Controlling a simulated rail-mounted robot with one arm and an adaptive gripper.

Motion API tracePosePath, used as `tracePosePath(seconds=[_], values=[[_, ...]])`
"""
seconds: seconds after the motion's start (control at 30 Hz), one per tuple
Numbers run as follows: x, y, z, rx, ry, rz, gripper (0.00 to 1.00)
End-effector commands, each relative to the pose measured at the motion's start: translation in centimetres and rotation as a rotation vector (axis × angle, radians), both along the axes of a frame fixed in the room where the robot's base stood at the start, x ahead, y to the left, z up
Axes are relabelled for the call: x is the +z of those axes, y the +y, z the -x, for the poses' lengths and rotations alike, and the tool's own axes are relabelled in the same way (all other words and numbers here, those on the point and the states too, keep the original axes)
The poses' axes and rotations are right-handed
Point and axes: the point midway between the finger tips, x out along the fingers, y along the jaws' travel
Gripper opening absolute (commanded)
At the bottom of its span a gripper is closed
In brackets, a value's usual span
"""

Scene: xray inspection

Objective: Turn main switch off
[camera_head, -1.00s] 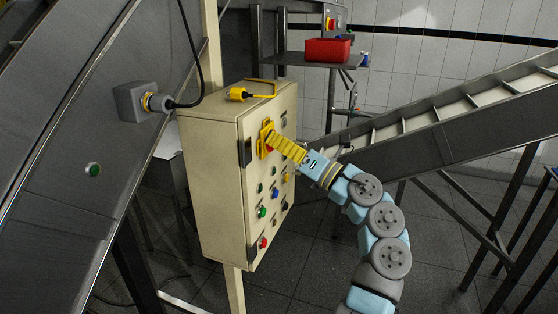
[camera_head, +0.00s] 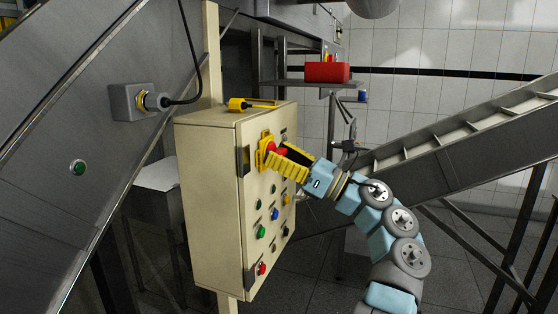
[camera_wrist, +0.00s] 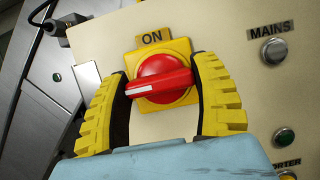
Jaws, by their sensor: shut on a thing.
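The main switch is a red rotary knob (camera_wrist: 163,68) on a yellow plate with an "ON" label above it. It also shows high on the front of the cream control cabinet (camera_head: 210,205), partly behind my fingers. The knob's white mark points left in the wrist view, with the handle roughly level. My gripper (camera_head: 280,153) reaches the knob from the right. Its two yellow ribbed fingers lie on either side of the red handle, shut on its ends in the wrist view (camera_wrist: 164,82).
Below the switch are several coloured buttons, including a red one (camera_head: 262,269). A "MAINS" lamp (camera_wrist: 274,51) sits right of the switch. A yellow padlock (camera_head: 238,104) lies on the cabinet top. A conveyor (camera_head: 455,150) stands at right, a red bin (camera_head: 327,72) behind.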

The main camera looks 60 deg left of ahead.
Motion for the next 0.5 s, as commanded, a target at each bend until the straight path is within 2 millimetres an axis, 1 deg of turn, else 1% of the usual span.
tracePosePath(seconds=[0.5], values=[[0.01,-0.03,0.0,0.0,-0.022,-0.019,0.29]])
